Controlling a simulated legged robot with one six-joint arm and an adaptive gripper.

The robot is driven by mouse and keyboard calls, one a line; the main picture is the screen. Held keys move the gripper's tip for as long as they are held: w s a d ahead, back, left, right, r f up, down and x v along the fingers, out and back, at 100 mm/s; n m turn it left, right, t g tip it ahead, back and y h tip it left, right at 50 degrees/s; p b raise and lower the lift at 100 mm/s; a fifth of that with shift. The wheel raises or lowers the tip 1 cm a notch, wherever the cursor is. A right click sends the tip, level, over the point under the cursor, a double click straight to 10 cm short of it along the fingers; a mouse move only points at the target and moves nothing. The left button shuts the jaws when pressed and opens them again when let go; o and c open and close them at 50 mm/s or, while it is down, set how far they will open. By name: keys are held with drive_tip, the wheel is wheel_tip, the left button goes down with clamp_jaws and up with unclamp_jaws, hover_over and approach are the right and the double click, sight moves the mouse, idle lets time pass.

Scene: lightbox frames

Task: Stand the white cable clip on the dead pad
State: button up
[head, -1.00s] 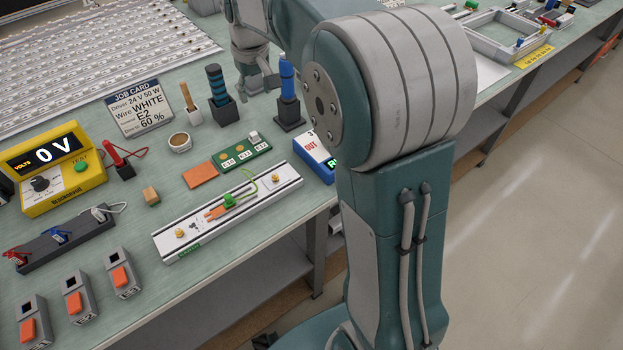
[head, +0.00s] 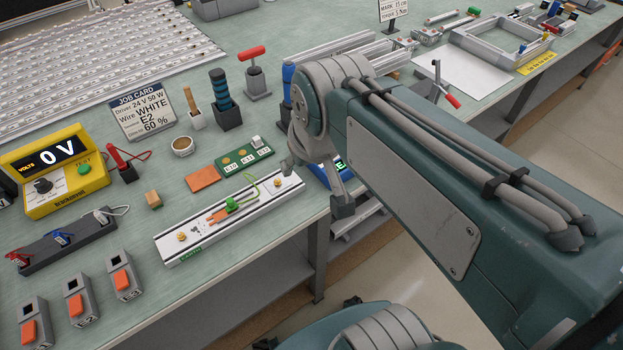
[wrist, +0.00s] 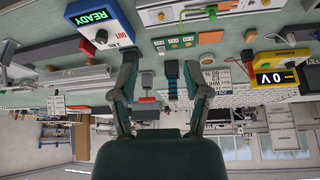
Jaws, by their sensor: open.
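A small white clip with a white lead (head: 103,214) sits at the right end of a dark bar (head: 66,241), beside blue and red ones. A green board (head: 230,163) carries round gold pads; a small pale grey block (head: 256,142) stands on its far right end. The board also shows in the wrist view (wrist: 177,31). No pad is legibly marked dead, so I cannot tell which it is. My gripper (head: 317,184) hangs by the right end of a white rail. In the wrist view my gripper (wrist: 160,68) is open with nothing between its fingers.
The white rail (head: 170,245) holds a green clip (head: 232,204) with a green wire. A blue and white box (head: 325,176) stands close to my gripper. Several upright tools, a cup (head: 183,146) and a yellow meter (head: 52,170) reading 0 V stand around.

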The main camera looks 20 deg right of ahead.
drive_tip(key=shift+t, duration=0.4)
drive_tip(key=s, duration=0.1)
drive_tip(key=s+f, duration=0.1)
drive_tip(key=s, duration=0.1)
drive_tip(key=s+f, duration=0.1)
drive_tip(key=shift+s+f, duration=0.2)
drive_tip(key=shift+s, duration=0.1)
idle(0.6)
